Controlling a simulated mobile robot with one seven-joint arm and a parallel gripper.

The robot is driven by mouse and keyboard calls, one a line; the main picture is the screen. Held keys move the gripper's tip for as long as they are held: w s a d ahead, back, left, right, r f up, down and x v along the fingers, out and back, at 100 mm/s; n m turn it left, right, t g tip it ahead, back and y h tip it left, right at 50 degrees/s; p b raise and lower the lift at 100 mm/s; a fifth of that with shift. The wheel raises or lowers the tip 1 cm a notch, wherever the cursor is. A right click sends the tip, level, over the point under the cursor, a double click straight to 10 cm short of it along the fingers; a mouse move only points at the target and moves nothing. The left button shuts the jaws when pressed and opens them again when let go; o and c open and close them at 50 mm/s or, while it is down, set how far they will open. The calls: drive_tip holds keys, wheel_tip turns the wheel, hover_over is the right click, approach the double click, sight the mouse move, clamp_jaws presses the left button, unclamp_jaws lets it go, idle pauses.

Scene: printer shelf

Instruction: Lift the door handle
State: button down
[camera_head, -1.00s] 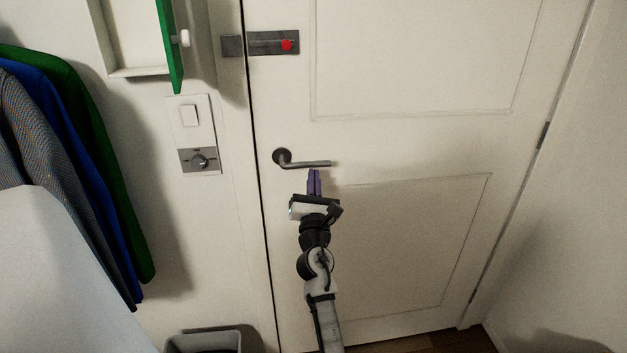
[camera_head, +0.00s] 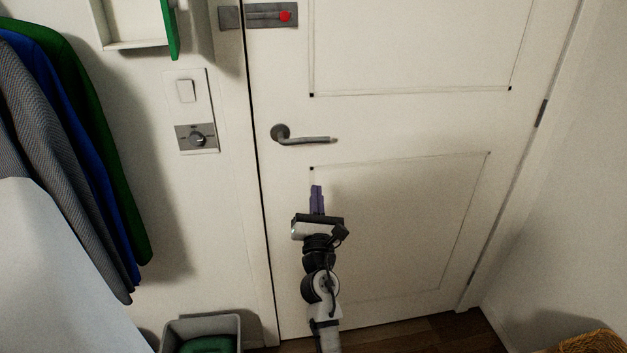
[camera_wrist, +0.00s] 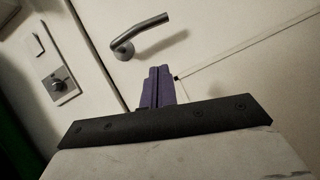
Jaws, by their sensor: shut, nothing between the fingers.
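The door handle (camera_head: 304,140) is a grey metal lever on a round rose, on the left side of the white door (camera_head: 400,130). It points right, about level with a slight downward slope. My gripper (camera_head: 317,187) has purple fingers that are shut with nothing between them. In the head view it shows below the lever, apart from it. The wrist view shows the handle (camera_wrist: 142,33) just beyond the fingertips (camera_wrist: 159,70), with a visible gap.
A slide latch with a red knob (camera_head: 284,16) is above the handle. A switch plate (camera_head: 186,91) with a dial is on the wall to the left. Coats (camera_head: 75,150) hang at the far left. A grey bin (camera_head: 203,327) stands on the floor at lower left.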

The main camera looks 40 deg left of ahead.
drive_tip(key=shift+v, duration=1.65)
